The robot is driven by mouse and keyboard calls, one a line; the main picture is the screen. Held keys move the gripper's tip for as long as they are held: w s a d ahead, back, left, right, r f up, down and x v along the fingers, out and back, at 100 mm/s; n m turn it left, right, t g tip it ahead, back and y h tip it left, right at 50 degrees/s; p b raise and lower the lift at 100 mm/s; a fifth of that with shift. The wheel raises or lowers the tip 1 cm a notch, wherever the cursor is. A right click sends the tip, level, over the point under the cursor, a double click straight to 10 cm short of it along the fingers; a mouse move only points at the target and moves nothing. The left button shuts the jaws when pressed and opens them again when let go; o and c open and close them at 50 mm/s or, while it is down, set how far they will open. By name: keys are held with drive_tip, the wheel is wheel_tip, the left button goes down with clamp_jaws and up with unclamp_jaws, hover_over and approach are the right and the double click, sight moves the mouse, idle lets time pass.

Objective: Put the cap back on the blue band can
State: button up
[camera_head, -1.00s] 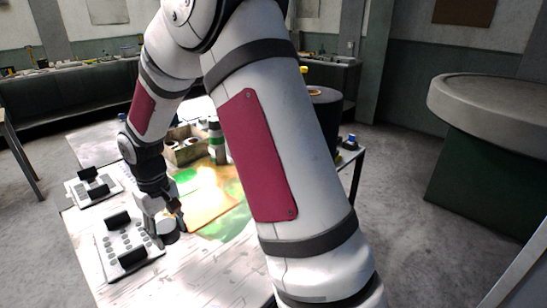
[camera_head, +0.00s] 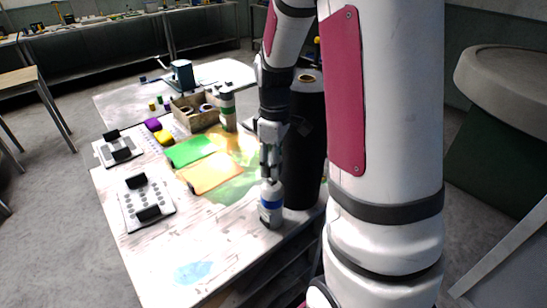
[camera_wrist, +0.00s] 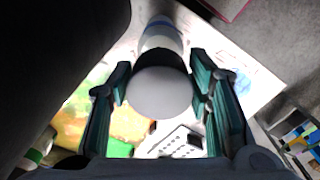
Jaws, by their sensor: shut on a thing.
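The blue band can (camera_head: 271,204) stands upright near the table's right edge, white with a blue band. It also shows in the wrist view (camera_wrist: 160,38), beyond the fingers. My gripper (camera_head: 271,174) points down directly above the can. In the wrist view my gripper (camera_wrist: 163,95) has its two green-padded fingers on either side of a round, pale grey cap (camera_wrist: 160,93) and is shut on it. The cap is in line with the can's top, with a dark strip between them. I cannot tell whether cap and can touch.
A tall black cylinder (camera_head: 307,150) stands close behind and right of the can. Green (camera_head: 190,151) and orange (camera_head: 210,174) sheets lie left of it. A white plate with black blocks (camera_head: 147,205) lies farther left. The table's front is mostly clear.

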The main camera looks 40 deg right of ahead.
drive_tip(key=shift+f+b, duration=0.95)
drive_tip(key=shift+f, duration=1.45)
drive_tip(key=shift+s+p, duration=0.1)
drive_tip(key=shift+p, duration=0.3)
drive_tip(key=shift+f, duration=0.2)
idle(1.4)
drive_tip(key=o, duration=1.3)
drive_tip(key=shift+o, duration=0.2)
drive_tip(key=shift+r+p, duration=0.15)
drive_tip(key=shift+p, duration=0.2)
drive_tip(key=shift+d+r+p, duration=0.1)
drive_tip(key=shift+r+p, duration=1.6)
drive_tip(key=shift+r, duration=1.7)
